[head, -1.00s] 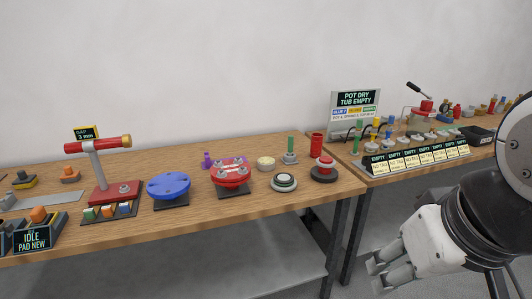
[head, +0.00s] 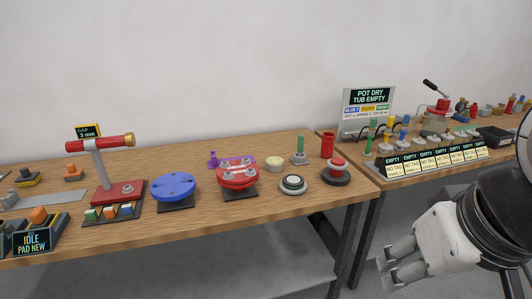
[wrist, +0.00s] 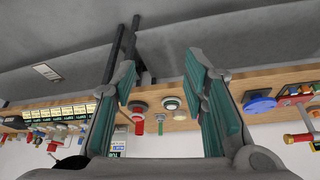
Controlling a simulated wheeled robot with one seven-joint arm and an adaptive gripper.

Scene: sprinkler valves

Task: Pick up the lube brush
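A green upright handle in a grey base (head: 300,150), which looks like the lube brush in its holder, stands near the right end of the wooden bench, beside a cream-topped tub (head: 275,163). In the wrist view the green handle (wrist: 160,126) shows between my fingers, well beyond them. My gripper (head: 387,272) is in front of the bench at the lower right, apart from everything. In the wrist view my gripper (wrist: 162,70) has its fingers wide apart with nothing between them. The brush's bristles are not visible.
A red cylinder (head: 328,144), a red-topped button (head: 336,170) and a round green-and-white piece (head: 293,184) stand close around the handle. A red flange (head: 237,178) and blue disc (head: 174,187) are to the left. A second bench (head: 385,185) with tags adjoins at right.

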